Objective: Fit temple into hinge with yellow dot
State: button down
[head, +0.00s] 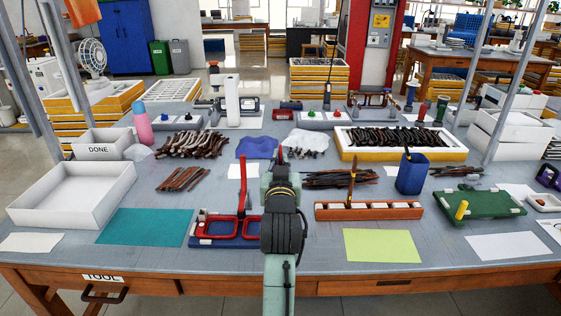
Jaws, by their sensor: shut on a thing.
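The red eyeglass frame (217,230) sits in a dark blue holder (200,243) near the table's front, with its right part hidden behind my arm. One red temple (242,183) stands upright at the back of the frame, near its middle. My gripper (280,163) is just right of this temple and beyond the frame, seen from behind. It is shut on a thin dark reddish piece, apparently a temple, whose tip shows above it. My wrist hides the rest of that piece and the fingertips. I cannot make out the yellow dot or the hinges.
An orange rack (370,212) with an upright tool and a blue cup (412,175) stand to the right. A white tray (70,220) and teal mat (146,228) lie left. Loose temples (193,145) lie behind. A yellow-green sheet (382,246) lies flat at front right.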

jog(key=shift+f+b, duration=0.8)
jog(key=shift+f, duration=0.5)
jog(key=c, duration=1.7)
grip_release()
jog(key=shift+s, duration=0.15)
jog(key=s, duration=0.6)
jog(key=shift+s+p, duration=0.3)
jog(key=shift+s, duration=0.1)
